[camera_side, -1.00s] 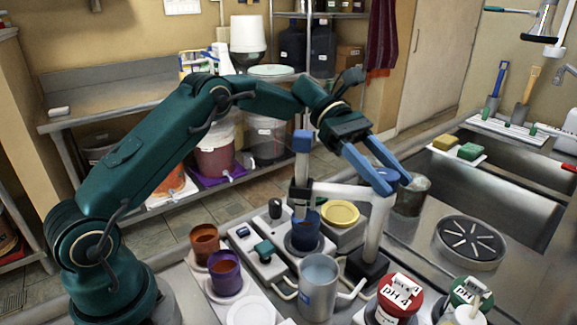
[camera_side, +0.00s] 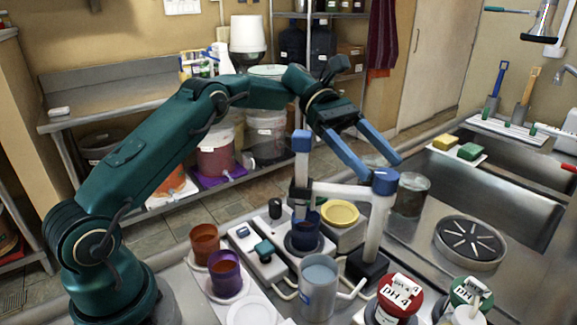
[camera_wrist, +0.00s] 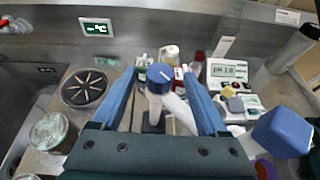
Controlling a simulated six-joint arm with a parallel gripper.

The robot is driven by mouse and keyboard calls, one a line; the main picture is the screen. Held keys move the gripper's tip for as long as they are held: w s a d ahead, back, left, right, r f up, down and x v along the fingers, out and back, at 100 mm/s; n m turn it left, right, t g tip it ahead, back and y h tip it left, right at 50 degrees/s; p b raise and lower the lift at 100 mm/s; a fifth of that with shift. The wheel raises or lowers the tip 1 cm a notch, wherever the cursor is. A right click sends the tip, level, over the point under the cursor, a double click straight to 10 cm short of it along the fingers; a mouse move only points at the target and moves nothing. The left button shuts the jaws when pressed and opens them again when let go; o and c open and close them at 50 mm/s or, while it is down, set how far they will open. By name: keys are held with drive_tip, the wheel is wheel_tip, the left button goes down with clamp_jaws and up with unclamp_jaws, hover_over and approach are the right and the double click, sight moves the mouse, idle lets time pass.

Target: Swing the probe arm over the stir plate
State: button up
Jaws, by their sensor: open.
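The probe arm (camera_side: 338,191) is a white horizontal bar running left from a post with a blue cap (camera_side: 385,182). Its far end carries an upright probe holder with a blue top (camera_side: 301,142), above a dark blue cup (camera_side: 306,230). The cup sits on a round grey top of a white unit (camera_side: 265,262), which looks like the stir plate. My gripper (camera_side: 383,168) is open and empty, just above and behind the post cap. In the wrist view the cap (camera_wrist: 160,76) shows between my fingers, apart from both. The probe's lower end is hidden.
A grey beaker (camera_side: 318,290) stands in front of the post. Orange (camera_side: 204,243) and purple (camera_side: 225,270) cups stand left. Red (camera_side: 399,297) and green (camera_side: 470,291) pH jars are at front right. A glass jar (camera_side: 411,195) is close behind the post.

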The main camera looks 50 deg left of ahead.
drive_tip(key=shift+v, duration=0.75)
